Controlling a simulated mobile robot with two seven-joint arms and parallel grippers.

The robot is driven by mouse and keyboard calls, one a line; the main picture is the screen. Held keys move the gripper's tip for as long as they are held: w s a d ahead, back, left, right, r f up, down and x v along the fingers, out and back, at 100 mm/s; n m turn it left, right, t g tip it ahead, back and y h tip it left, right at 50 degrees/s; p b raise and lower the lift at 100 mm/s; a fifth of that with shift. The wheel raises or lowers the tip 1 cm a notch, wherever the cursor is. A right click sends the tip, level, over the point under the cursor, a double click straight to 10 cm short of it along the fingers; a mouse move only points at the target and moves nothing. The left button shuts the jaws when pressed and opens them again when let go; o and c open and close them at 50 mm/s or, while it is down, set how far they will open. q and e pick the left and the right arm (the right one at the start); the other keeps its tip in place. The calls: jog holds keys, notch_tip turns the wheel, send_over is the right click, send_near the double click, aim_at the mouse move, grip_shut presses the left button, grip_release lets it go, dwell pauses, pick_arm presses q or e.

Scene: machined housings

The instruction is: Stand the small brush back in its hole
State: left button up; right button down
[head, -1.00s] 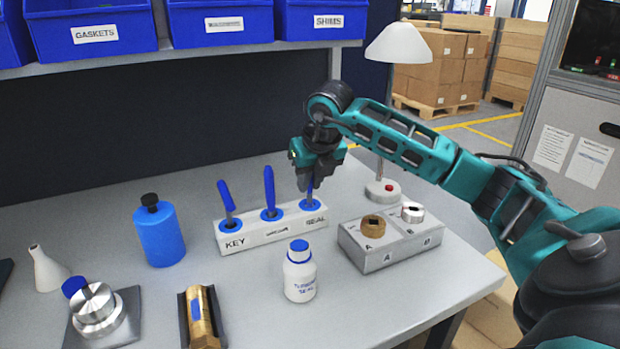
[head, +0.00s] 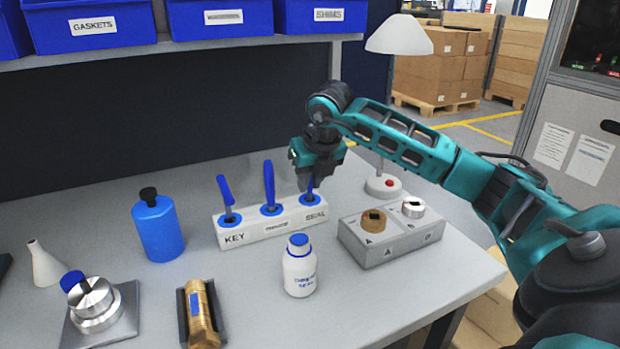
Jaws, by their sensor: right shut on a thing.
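A white block (head: 262,232) with three blue-ringed holes stands on the bench. My right gripper (head: 309,184) is over its right-hand hole, by the label that seems to read SEAL. It is shut on a blue handle, which I take to be the small brush (head: 310,189). The brush's lower end is at the blue ring; the fingers hide its upper part, and I cannot tell how deep it sits. A tilted blue-handled tool (head: 226,197) is in the KEY hole and an upright one (head: 269,187) in the middle hole. My left gripper is not in view.
A blue bottle (head: 158,230) stands left of the block, and a white bottle (head: 299,268) stands in front. A grey two-part stand (head: 391,240) with small rings is at the right, a lamp (head: 383,187) behind it.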

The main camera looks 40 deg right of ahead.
jog(key=c, duration=1)
grip_release()
jog(key=shift+o, duration=0.2)
jog(key=shift+s+r, duration=0.1)
jog(key=shift+r, duration=0.3)
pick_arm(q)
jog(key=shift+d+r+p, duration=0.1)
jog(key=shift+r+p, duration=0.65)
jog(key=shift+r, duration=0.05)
pick_arm(e)
jog(key=v, duration=1.2)
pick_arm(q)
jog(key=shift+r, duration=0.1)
pick_arm(e)
jog(key=shift+s+a, duration=0.1)
